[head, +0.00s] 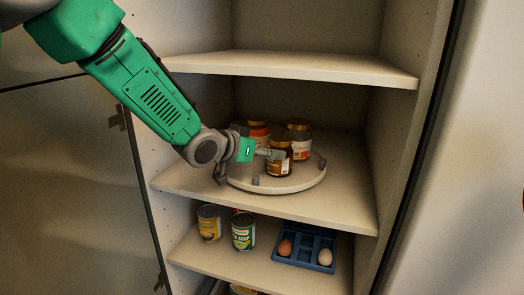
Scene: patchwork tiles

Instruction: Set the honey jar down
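The honey jar, which I take to be the small dark amber jar (280,158) with a label, is at the front of a round turntable (300,186) on the middle cupboard shelf. My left gripper (268,154) reaches in from the left, with its fingers at the jar's upper left side. A finger lies across the jar near its lid. The far finger is hidden, so I cannot tell whether the gripper is closed on the jar. The jar looks upright, at or very near the turntable surface. My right gripper is not in view.
Two other jars stand behind on the turntable: one at the right (299,140) and one at the back left (258,134). An upper shelf (290,68) hangs above. The lower shelf holds cans (243,231) and a blue egg tray (306,248). The turntable's right side is bare.

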